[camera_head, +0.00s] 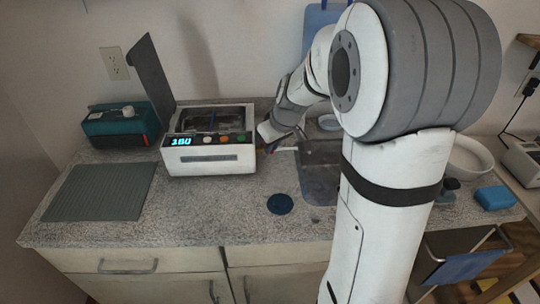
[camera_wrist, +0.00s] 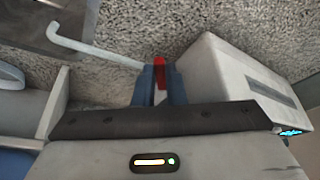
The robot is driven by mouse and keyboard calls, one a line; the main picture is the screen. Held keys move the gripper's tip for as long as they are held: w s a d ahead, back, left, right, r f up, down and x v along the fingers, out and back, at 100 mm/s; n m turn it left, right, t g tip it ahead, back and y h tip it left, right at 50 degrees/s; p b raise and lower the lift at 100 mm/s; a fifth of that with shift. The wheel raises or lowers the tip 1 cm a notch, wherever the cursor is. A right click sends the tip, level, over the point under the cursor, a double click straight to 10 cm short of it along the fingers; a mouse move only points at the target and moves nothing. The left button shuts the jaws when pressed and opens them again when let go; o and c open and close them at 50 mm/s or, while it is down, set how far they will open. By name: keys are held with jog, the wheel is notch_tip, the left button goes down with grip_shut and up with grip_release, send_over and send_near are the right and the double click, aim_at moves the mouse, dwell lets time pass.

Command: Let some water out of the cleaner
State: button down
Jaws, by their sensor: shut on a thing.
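The cleaner (camera_head: 212,160) is a white box on the counter, with its lid raised, a lit display and several front buttons. Its white side also shows in the wrist view (camera_wrist: 225,75). A red valve handle (camera_wrist: 159,70) sits beside that side, between the blue fingertips of my gripper (camera_wrist: 160,88), which is shut on it. A thin white drain pipe (camera_wrist: 95,51) runs from near the handle and bends at its far end, by the sink (camera_head: 318,180). My gripper in the head view (camera_head: 269,147) is at the cleaner's right side. I cannot see water flowing.
A teal device (camera_head: 120,128) stands left of the cleaner, and a grey ribbed mat (camera_head: 98,192) lies in front of it. A dark blue disc (camera_head: 280,204) lies on the counter before the sink. A blue block (camera_head: 495,197) and white bowl (camera_head: 470,157) are at right.

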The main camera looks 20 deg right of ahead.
jog(key=shift+w+d+f+n+y+b, duration=0.15)
jog(key=shift+d+f+n+y+b, duration=0.15)
jog(key=shift+n+b, duration=0.45)
jog(key=shift+r+n+b, duration=0.25)
jog(key=shift+r+b, duration=0.05)
jog(key=c, duration=1.5)
grip_release()
jog(key=shift+r, duration=0.1)
jog(key=v, duration=0.7)
jog(key=shift+d+r, duration=0.2)
jog(key=shift+r, duration=0.1)
